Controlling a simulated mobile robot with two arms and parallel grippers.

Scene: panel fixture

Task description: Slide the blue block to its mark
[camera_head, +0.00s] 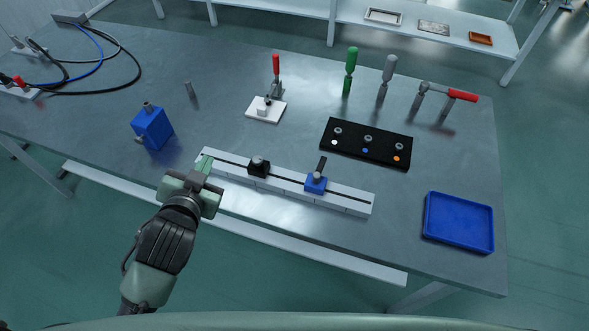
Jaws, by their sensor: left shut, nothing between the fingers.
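The blue block (316,183) sits on the white slide rail (345,199), right of the rail's middle, with a dark lever and a grey knob on top. A black block (259,165) with a rounded knob sits on the same rail further left. Thin tick lines show on the rail's front face; I cannot tell which is the block's mark. My left gripper (204,164) is shut and empty at the rail's left end, well apart from the blue block. I cannot tell whether its fingertips touch the rail. My right gripper is not in view.
A blue box-shaped part (152,128) stands left of the rail. Behind the rail are a white plate with a red-handled clamp (266,108) and a black panel (366,143) with several knobs. A blue tray (459,222) lies at right. Upright tools stand at the back.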

